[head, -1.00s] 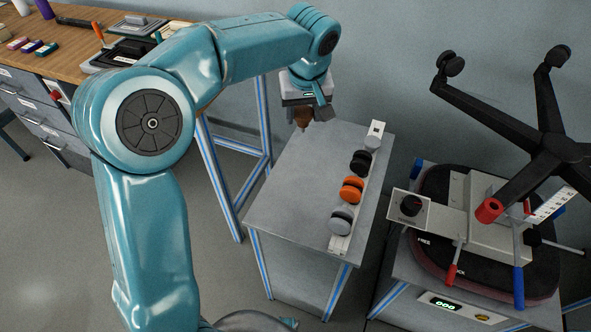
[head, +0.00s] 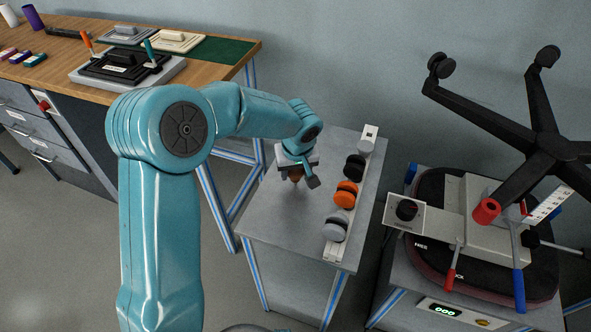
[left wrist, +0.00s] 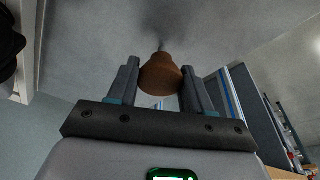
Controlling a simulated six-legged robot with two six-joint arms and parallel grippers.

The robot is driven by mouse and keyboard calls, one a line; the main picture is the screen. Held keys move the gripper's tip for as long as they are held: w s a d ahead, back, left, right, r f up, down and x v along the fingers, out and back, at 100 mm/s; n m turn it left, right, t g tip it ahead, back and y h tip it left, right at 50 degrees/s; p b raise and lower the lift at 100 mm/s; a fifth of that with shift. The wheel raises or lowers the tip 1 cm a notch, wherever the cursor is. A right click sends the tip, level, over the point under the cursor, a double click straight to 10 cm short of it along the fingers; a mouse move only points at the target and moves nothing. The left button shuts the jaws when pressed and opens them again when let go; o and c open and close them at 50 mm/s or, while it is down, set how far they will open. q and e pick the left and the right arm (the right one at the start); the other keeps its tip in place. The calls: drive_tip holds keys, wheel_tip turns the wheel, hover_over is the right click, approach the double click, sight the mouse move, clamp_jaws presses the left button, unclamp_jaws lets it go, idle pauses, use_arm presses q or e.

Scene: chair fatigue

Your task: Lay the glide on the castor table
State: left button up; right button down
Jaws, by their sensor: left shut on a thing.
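The glide (left wrist: 160,74) is a brown, bell-shaped piece with a thin grey stem. In the left wrist view it sits between the two dark fingers of my left gripper (left wrist: 158,85), which is shut on it. In the head view my left gripper (head: 297,178) hangs over the left part of the grey castor table (head: 290,224), and a little of the brown glide shows under it. I cannot tell whether the stem touches the tabletop. My right gripper is not in view.
A rail along the table's right side holds black, orange and grey castors (head: 345,194). A test rig (head: 470,220) with an upturned chair base (head: 550,150) stands to the right. A wooden bench (head: 50,62) is at the back left. The table's left part is clear.

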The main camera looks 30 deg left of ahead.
use_arm(q)
drive_tip(key=shift+f, duration=0.1)
drive_tip(key=o, duration=1)
drive_tip(key=shift+c, duration=0.2)
drive_tip(key=shift+r, duration=0.35)
drive_tip(key=v, duration=1.1)
drive_tip(key=shift+r+p, duration=0.3)
drive_tip(key=shift+p, duration=0.1)
drive_tip(key=shift+s+d, duration=0.1)
drive_tip(key=shift+s, duration=0.05)
